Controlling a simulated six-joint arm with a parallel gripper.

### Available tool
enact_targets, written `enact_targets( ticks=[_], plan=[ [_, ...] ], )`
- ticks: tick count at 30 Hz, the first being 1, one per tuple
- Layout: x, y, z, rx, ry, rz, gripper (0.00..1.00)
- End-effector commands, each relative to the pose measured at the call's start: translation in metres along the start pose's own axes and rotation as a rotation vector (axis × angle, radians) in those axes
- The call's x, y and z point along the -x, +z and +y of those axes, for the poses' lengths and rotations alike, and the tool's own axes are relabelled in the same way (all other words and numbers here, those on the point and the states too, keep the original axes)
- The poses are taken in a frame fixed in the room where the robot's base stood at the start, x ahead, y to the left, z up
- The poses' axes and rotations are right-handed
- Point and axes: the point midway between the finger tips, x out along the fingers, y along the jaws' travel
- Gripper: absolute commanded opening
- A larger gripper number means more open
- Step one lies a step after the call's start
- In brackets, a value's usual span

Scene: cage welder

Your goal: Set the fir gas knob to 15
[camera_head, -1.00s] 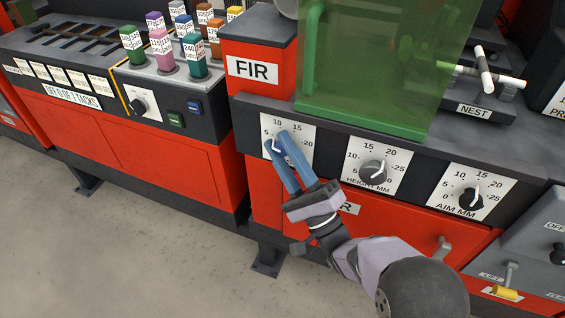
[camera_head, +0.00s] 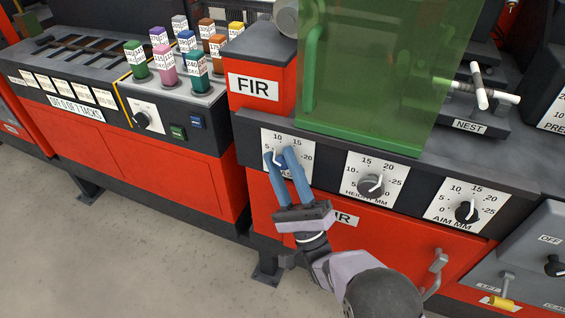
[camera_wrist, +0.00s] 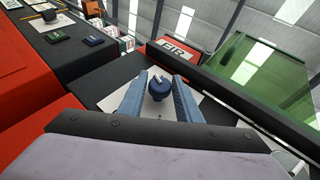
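The FIR gas knob is the left dial on its white scale plate (camera_head: 302,144), under the FIR label (camera_head: 254,87). My gripper (camera_head: 280,157) is at this knob, with one blue finger on each side. The fingers and their shadow hide much of the knob in the head view. A short white pointer shows between the fingertips, toward the low-number side; its exact reading cannot be told. In the wrist view the dark blue knob (camera_wrist: 159,88) sits between the two fingers (camera_wrist: 159,84), with narrow gaps at its sides. The gripper looks open around it.
The HEIGHT MM knob (camera_head: 371,185) and the AIM MM knob (camera_head: 467,211) stand to the right on the same panel. A green transparent guard (camera_head: 385,75) rises above the panel. A lever handle (camera_head: 437,265) sticks out low on the right.

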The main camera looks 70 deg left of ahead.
Motion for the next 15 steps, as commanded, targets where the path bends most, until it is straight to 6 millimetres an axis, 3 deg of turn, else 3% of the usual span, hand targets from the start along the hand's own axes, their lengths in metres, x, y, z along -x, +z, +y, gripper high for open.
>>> enact_targets(
  ticks=[15],
  plan=[
    [0.0035, -0.0009, 0.0010, 0.001, 0.000, 0.001, 0.44]
  ],
)
